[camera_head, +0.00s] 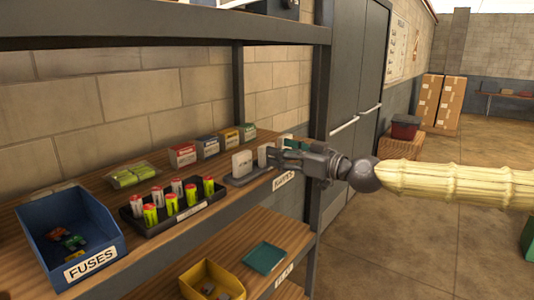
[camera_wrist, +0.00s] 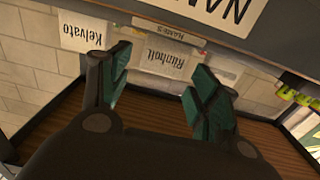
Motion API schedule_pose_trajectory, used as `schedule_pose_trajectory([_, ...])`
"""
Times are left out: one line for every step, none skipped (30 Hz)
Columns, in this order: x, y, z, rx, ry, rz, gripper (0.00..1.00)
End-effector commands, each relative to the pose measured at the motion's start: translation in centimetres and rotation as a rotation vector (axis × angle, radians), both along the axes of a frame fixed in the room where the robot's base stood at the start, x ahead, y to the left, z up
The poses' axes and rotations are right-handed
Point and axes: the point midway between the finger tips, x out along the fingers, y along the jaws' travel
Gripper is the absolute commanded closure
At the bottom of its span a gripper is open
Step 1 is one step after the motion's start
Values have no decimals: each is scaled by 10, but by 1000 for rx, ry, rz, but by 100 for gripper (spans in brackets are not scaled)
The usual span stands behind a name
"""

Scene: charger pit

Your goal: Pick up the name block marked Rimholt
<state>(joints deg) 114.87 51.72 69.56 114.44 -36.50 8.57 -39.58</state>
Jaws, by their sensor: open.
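The white name block marked Rimholt (camera_wrist: 164,58) shows upside down in the wrist view, between the green-padded fingertips of my gripper (camera_wrist: 158,78). The fingers are open, one on each side of it in the picture; I cannot tell whether they touch it. A second white block, marked Kelvato (camera_wrist: 82,32), stands to its left, outside the fingers. In the head view my gripper (camera_head: 278,158) reaches over the shelf from the right, by two white blocks. One stands clear to its left (camera_head: 242,163); the other is partly hidden. Their names are unreadable there.
On the same shelf are a black tray of batteries (camera_head: 180,208), a blue fuse bin (camera_head: 66,240) and several small boxes (camera_head: 183,155) along the wall. A shelf upright (camera_head: 319,120) stands close to my gripper. A yellow bin (camera_head: 210,278) sits on the lower shelf.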

Motion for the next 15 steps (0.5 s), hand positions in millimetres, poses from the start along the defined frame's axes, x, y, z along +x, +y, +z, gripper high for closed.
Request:
schedule_pose_trajectory([1,2,1,0,1,1,38])
schedule_pose_trajectory([2,4,1,0,1,1,38])
schedule_pose_trajectory([3,6,2,0,1,1,38])
schedule_pose_trajectory([5,9,2,-1,1,1,38])
schedule_pose_trajectory([6,11,3,-1,1,0,38])
schedule_pose_trajectory([9,15,2,0,1,0,38])
schedule_pose_trajectory([10,18,2,0,2,1,38])
schedule_pose_trajectory([12,21,2,0,3,1,38])
schedule_pose_trajectory([14,25,1,0,3,2,38])
schedule_pose_trajectory([15,27,1,0,3,1,38])
schedule_pose_trajectory([18,30,0,0,3,1,38])
schedule_pose_trajectory([21,33,0,-1,2,1,38])
schedule_pose_trajectory([23,36,0,-1,1,1,38])
schedule_pose_trajectory([24,38,0,0,0,0,38])
schedule_pose_trajectory([26,40,0,0,0,0,38])
